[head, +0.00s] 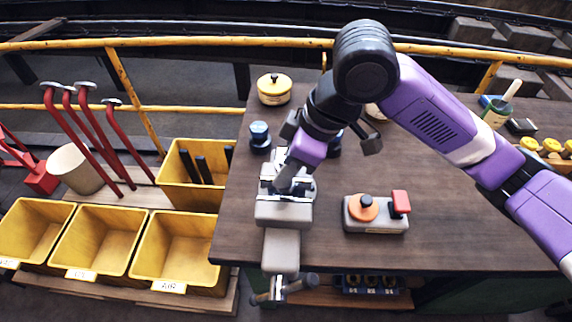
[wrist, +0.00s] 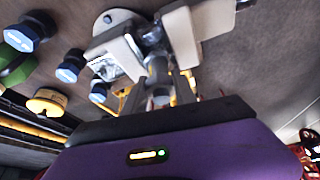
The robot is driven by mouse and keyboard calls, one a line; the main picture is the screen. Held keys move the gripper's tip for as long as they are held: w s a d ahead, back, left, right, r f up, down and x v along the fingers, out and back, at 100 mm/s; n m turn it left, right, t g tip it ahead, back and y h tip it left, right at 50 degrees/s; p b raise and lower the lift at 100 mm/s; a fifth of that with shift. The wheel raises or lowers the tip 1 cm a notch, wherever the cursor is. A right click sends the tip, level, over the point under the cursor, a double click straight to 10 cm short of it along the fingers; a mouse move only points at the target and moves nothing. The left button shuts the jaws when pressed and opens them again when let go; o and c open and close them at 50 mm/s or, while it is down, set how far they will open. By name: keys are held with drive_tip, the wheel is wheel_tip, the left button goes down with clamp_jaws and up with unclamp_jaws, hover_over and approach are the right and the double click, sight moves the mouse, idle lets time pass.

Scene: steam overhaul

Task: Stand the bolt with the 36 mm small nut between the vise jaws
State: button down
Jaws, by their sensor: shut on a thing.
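The grey vise (head: 284,214) stands at the left front edge of the workbench, with its handle hanging over the edge. My gripper (head: 286,182) reaches down over the vise jaws from above. In the wrist view the pale vise jaws (wrist: 182,38) show just beyond my fingers. My gripper (wrist: 160,92) is shut on a grey metal bolt (wrist: 158,72), seen nearly end-on at the gap between the jaws. The bolt is mostly hidden in the head view. I cannot tell its nut size or whether it touches the jaws.
A control box (head: 375,214) with an orange knob and red switch sits right of the vise. A blue-topped piece (head: 260,134) and a yellow-lidded pot (head: 273,89) stand behind it. Yellow bins (head: 180,246) lie left of the bench (head: 440,228). The bench's right front is clear.

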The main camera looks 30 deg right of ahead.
sight(280, 159)
drive_tip(key=shift+f+b, duration=1.5)
drive_tip(key=shift+f, duration=0.35)
drive_tip(key=c, duration=0.9)
unclamp_jaws()
drive_tip(key=shift+r+p, duration=3.5)
drive_tip(key=shift+r, duration=0.55)
